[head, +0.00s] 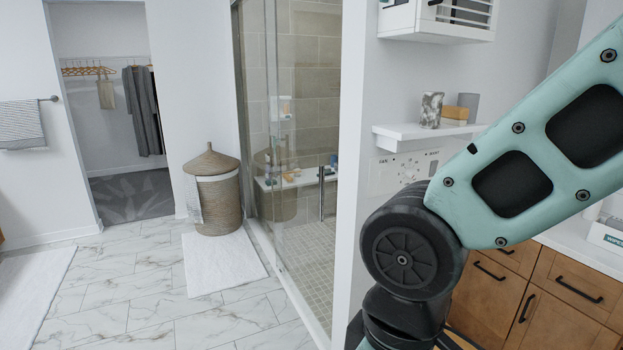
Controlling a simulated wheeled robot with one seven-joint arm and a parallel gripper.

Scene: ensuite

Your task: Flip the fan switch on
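A pale control panel (388,178) is on the white wall below a small shelf, right of the shower. It carries small dark lettering along its top; the left word looks like "FAN". A small round knob or dial shows near its middle. My arm covers the panel's lower right part. The switch itself is too small to make out, so I cannot tell its position. My teal arm comes in from the right and bends down at a black joint in front of the wall. My gripper is not visible; the arm runs out of the bottom edge.
The white shelf (425,133) above the panel holds a patterned cup (431,110) and other small items. A white cabinet (437,20) hangs higher up. Wooden drawers (570,290) stand at right. A glass shower (300,130) and wicker basket (218,205) are left; the marble floor is open.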

